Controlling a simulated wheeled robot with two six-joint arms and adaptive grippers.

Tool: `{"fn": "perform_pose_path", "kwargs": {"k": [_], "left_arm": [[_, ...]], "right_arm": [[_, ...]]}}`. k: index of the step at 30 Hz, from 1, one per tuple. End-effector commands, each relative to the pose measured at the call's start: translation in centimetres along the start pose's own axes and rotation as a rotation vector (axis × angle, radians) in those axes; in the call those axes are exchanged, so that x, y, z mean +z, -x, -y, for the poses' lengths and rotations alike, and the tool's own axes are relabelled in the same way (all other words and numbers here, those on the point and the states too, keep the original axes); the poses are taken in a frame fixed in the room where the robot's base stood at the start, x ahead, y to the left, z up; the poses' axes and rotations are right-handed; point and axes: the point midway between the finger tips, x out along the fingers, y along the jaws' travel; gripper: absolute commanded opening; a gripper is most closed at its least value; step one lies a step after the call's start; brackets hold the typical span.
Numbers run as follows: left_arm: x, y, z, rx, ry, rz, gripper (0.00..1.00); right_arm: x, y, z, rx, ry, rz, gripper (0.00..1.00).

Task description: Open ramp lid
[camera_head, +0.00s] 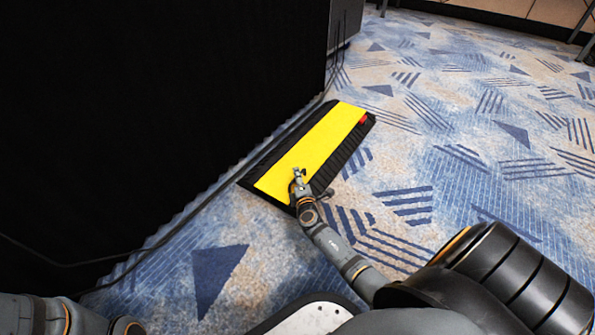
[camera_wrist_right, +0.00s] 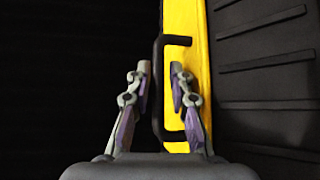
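The cable ramp (camera_head: 343,165) lies on the carpet, a black ribbed base with a bright yellow lid (camera_head: 318,146). The lid looks flat and closed in the head view. My right gripper (camera_head: 298,173) is over the lid's near end. In the right wrist view a black C-shaped handle (camera_wrist_right: 158,105) stands off the yellow lid (camera_wrist_right: 199,60). My right gripper (camera_wrist_right: 160,82) has one finger on each side of the handle's bar, with narrow gaps showing. The handle is hidden in the head view. My left gripper is out of view; only left arm parts show.
A tall black video wall (camera_head: 150,100) stands close along the ramp's left side. Black cables (camera_head: 285,136) run along its foot. Something small and red (camera_head: 363,119) sits at the ramp's far end. The patterned carpet (camera_head: 450,130) to the right is clear.

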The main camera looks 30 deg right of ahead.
Motion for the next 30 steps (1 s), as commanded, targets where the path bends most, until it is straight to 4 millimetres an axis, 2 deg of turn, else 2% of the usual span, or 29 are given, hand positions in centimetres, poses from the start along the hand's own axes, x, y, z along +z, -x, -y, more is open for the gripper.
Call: {"fn": "perform_pose_path", "kwargs": {"k": [5,10,23,30], "left_arm": [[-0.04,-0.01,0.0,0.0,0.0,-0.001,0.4],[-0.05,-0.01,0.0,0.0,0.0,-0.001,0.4],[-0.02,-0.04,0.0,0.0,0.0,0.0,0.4],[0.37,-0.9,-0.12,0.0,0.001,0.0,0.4]], "right_arm": [[0.0,0.01,0.03,0.0,0.0,0.0,0.2],[0.01,0.01,0.02,0.0,0.001,0.0,0.0],[0.02,0.01,0.01,-0.001,0.001,0.0,0.0],[0.03,0.05,-0.48,-0.023,0.023,0.001,0.0]]}}
